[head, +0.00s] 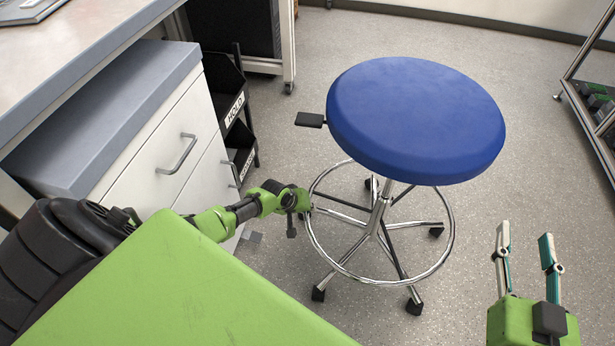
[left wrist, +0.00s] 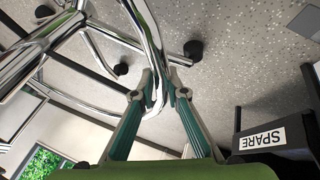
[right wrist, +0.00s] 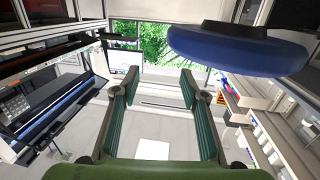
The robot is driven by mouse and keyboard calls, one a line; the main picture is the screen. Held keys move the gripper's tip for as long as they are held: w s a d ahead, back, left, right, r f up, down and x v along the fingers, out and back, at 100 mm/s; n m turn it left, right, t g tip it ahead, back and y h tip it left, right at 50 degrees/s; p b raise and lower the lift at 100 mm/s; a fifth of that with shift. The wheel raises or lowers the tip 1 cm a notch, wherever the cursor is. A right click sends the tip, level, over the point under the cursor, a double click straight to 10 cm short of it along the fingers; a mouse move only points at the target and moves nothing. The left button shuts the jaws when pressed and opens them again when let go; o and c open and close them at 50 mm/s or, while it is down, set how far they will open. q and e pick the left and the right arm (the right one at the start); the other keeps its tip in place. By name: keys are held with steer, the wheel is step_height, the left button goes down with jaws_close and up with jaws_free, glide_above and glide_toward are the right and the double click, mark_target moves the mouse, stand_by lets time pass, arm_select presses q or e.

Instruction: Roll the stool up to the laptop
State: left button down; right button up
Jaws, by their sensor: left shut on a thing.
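The stool has a round blue seat (head: 415,120), a chrome foot ring (head: 447,245) and black casters. It stands upright on the floor right of the drawer cabinet. My left gripper (head: 301,203) is shut on the left side of the foot ring. In the left wrist view the chrome tube (left wrist: 157,100) passes between its fingers. My right gripper (head: 525,236) is open and empty, low at the right, apart from the stool. The edge of a flat grey device (head: 30,9), possibly the laptop, shows on the desk at the top left; most of it is cut off.
The desk (head: 75,50) and white drawer cabinet (head: 165,150) stand at the left. Black bins (head: 225,90) with labels are beside the cabinet. A wheeled unit (head: 288,45) stands behind. A rack (head: 590,90) is at the right edge. Speckled floor (head: 500,60) around the stool is clear.

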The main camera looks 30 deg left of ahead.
arm_select(q)
steer(key=shift+s+a+f, duration=0.35)
steer(key=shift+s+a, duration=0.2)
steer(key=shift+s, duration=0.2)
arm_select(e)
steer(key=shift+s+a+f+g, duration=0.25)
steer(key=shift+f+g, duration=0.05)
steer(key=shift+f, duration=0.35)
arm_select(q)
steer(key=c, duration=1.9)
jaws_free()
steer(key=shift+w+r, duration=0.1)
steer(key=shift+w, duration=0.05)
arm_select(e)
steer(key=shift+a, duration=0.1)
arm_select(q)
steer(key=shift+w+d+r, duration=0.1)
steer(key=shift+r, duration=0.1)
